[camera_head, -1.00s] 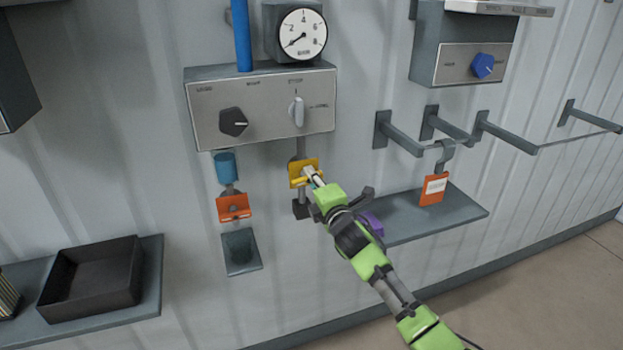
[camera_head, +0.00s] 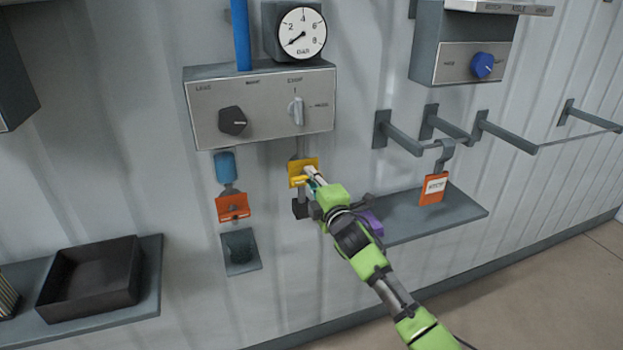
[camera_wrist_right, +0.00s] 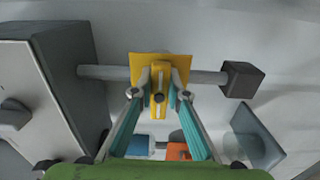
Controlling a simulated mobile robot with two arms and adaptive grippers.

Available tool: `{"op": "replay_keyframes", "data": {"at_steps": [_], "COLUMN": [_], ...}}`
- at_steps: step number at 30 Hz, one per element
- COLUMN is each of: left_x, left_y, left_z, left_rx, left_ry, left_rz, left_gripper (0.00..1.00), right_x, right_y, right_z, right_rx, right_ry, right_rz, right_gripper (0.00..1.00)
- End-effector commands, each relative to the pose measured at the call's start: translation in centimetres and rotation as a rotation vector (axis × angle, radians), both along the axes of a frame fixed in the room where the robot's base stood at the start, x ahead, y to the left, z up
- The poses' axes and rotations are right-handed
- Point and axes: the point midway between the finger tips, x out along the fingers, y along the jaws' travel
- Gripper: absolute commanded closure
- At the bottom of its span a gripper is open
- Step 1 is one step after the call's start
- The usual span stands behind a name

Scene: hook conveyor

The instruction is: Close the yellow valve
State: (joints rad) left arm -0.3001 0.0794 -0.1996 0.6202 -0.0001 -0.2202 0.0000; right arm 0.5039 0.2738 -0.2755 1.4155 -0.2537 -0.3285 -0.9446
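The yellow valve (camera_head: 301,170) sits on a vertical pipe below the grey control panel in the head view. In the right wrist view its yellow plate and narrow handle (camera_wrist_right: 160,88) are in the middle. My right gripper (camera_wrist_right: 159,82) is open, with one fingertip on each side of the handle and a small gap appearing on both sides. In the head view my right gripper (camera_head: 313,178) is at the valve's lower right and covers part of it. My left gripper is in neither view.
An orange valve (camera_head: 233,207) is left of the yellow one. The panel (camera_head: 262,108) with knobs is above. A shelf (camera_head: 440,218), a purple object (camera_head: 373,222) and hooks, one bearing an orange tag (camera_head: 433,188), are to the right. A black tray (camera_head: 92,278) is lower left.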

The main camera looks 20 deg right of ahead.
Motion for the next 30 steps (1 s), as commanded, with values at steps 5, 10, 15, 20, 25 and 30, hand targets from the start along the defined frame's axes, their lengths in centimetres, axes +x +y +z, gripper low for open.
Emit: {"op": "replay_keyframes", "data": {"at_steps": [5, 10, 15, 20, 25, 30], "left_x": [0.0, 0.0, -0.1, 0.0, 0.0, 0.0], "left_y": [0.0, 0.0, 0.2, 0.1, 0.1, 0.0], "left_z": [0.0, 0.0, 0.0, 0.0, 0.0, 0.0], "left_rx": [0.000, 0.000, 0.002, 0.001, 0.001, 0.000], "left_ry": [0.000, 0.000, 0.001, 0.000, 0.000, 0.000], "left_rz": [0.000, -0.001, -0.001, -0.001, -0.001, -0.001], "left_gripper": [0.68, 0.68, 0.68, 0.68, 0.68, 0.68], "right_x": [0.0, 0.0, -0.5, -2.5, -5.7, -8.9], "right_y": [0.0, 0.0, 0.0, -0.1, -0.2, -0.4], "right_z": [-0.1, -0.1, -0.1, -0.1, -0.2, -0.2], "right_rx": [0.001, -0.001, -0.002, -0.002, -0.001, -0.002], "right_ry": [0.002, 0.001, 0.001, 0.001, 0.003, 0.003], "right_rz": [0.000, 0.000, 0.000, 0.001, 0.001, 0.000], "right_gripper": [0.68, 0.68, 0.68, 0.68, 0.68, 0.68]}}
